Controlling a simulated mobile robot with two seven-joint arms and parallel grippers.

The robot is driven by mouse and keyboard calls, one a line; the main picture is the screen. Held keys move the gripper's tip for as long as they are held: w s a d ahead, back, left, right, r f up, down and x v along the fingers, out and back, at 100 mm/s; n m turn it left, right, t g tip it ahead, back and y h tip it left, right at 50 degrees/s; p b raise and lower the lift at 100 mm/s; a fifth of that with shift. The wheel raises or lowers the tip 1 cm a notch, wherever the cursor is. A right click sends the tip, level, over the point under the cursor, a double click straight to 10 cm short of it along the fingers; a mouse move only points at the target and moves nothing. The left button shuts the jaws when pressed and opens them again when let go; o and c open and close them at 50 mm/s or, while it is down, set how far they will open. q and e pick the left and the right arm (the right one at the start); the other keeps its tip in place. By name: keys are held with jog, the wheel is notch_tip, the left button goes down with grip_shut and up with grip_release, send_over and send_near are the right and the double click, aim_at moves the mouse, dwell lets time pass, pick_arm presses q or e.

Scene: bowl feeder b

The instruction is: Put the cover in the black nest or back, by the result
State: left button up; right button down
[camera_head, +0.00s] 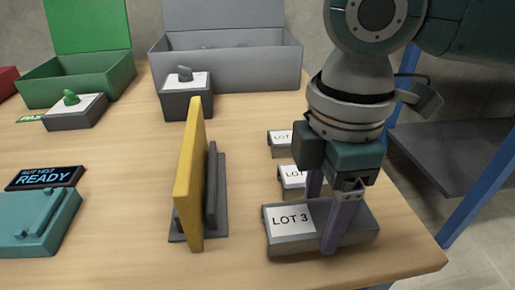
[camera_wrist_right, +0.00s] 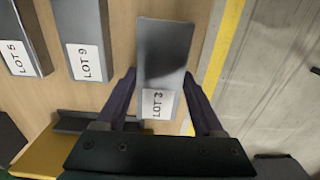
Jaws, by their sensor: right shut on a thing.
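My right gripper (camera_head: 329,214) points down at the near right of the table, its purple fingers on either side of a grey block labelled LOT 3 (camera_head: 360,222). It is shut on this block. The right wrist view shows the same LOT 3 block (camera_wrist_right: 165,50) lengthwise between the fingers (camera_wrist_right: 159,82). I cannot tell whether the block touches the table. No part is plainly marked as the cover, and I cannot make out a black nest. A teal device (camera_head: 35,225) at the left has a dark display (camera_head: 45,178) reading READY. My left gripper is out of view.
An upright yellow panel (camera_head: 189,175) with a dark bracket stands left of the gripper. Two more LOT blocks (camera_head: 282,153) (camera_head: 291,193) lie behind. Open green (camera_head: 75,84) and grey (camera_head: 230,70) boxes stand at the back, with two labelled knobbed blocks (camera_head: 75,120) (camera_head: 187,105). The table's middle left is clear.

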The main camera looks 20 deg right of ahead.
notch_tip(320, 180, down, 2)
jog(key=shift+f, duration=0.2)
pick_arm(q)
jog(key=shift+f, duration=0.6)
pick_arm(e)
jog(key=shift+r, duration=0.1)
grip_release()
